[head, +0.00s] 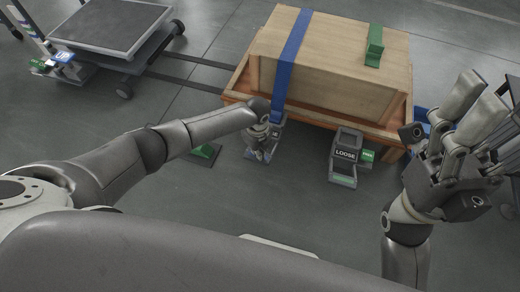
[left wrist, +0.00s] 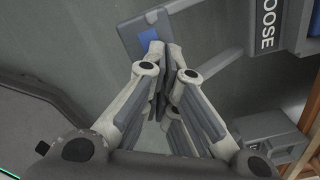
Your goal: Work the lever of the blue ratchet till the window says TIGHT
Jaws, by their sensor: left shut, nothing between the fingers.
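The blue strap (head: 290,52) runs over the wooden crate and down its front to the blue ratchet (head: 279,129), which is partly hidden by my left gripper. In the left wrist view its window (left wrist: 267,27) shows "OOSE", the first letter cut off. The lever (left wrist: 135,33), a grey plate with a blue patch, sticks out from the ratchet, away from the crate. My left gripper (head: 262,152) is shut and empty, its fingertips (left wrist: 157,48) over the lever's near edge; contact cannot be told. My right gripper (head: 490,95) is raised at the right with fingers apart, empty.
A second ratchet (head: 345,153) with green marks and a LOOSE window sits to the right. The crate (head: 330,85) stands on a wooden base with a green strap piece (head: 375,46) on top. A dark cart (head: 112,28) is at upper left. Floor in front is mostly clear.

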